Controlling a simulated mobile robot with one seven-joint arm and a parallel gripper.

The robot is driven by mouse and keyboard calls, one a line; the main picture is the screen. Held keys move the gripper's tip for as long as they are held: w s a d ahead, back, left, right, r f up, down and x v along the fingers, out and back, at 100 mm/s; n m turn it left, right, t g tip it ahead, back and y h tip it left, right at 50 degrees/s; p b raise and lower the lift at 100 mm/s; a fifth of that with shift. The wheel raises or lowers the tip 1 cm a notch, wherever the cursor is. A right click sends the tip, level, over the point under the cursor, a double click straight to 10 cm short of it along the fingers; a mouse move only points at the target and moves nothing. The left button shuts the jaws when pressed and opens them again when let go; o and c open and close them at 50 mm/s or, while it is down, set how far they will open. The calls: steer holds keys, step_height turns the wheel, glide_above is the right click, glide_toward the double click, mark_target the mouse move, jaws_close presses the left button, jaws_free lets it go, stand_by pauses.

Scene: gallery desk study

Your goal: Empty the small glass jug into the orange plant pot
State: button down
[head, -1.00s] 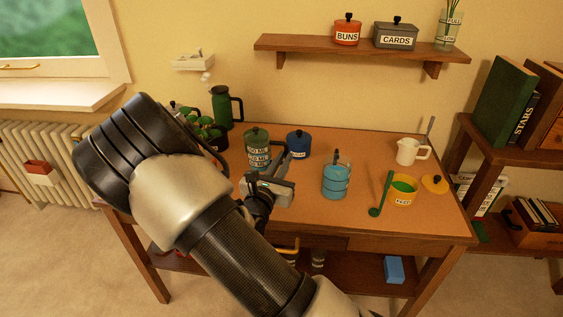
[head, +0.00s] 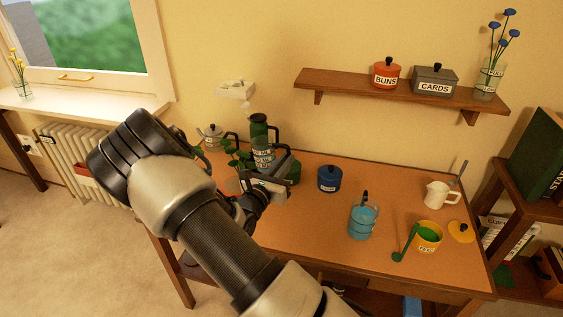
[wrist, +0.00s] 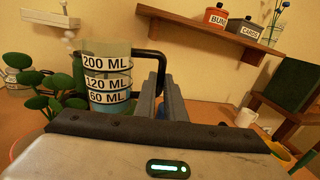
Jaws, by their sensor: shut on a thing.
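The small glass jug (wrist: 107,60) has labels reading 200 ML, 120 ML and 60 ML. Blue liquid shows in its lower part in the wrist view. My gripper (wrist: 160,98) is shut on its black handle and holds it roughly upright. In the head view the jug (head: 263,154) appears in front of a dark green flask, beside my gripper (head: 280,172). A leafy green plant (head: 232,160) stands just left of the jug. Its pot is mostly hidden behind my arm in the head view, so I cannot tell its colour there.
The dark green flask (head: 259,126) and a grey kettle (head: 211,136) stand at the desk's back left. A shelf (head: 400,94) hangs above.

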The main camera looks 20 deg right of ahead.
mark_target(265, 147)
steer(key=shift+f+n+b, duration=0.5)
steer(key=shift+f+b, duration=1.3)
steer(key=shift+f, duration=0.65)
steer(key=shift+w+a+r+n+t+p, duration=0.35)
steer(key=shift+w+a+r+n+p, duration=0.45)
steer(key=shift+r+n, duration=0.75)
steer(key=shift+w+a+r+n+t+p, duration=0.15)
steer(key=shift+a+r+n+t+p, duration=0.3)
steer(key=shift+r+n+p, duration=0.9)
steer(key=shift+w+a+r+n+t+p, duration=0.3)
steer(key=shift+w+a+r+n+p, duration=0.35)
steer(key=shift+r+n, duration=1.1)
steer(key=shift+w+a+r+n+p, duration=0.1)
steer(key=shift+a+r+n+p, duration=0.3)
steer(key=shift+n, duration=0.25)
steer(key=shift+w+a+r+n+p, duration=0.1)
steer(key=shift+r+n+p, duration=0.3)
steer(key=shift+p, duration=0.25)
steer(key=shift+w+a+r+t+p, duration=0.1)
steer(key=shift+a+r+t+p, duration=0.1)
steer(key=shift+t+p, duration=0.15)
steer(key=shift+n, duration=0.3)
steer(key=shift+r, duration=0.1)
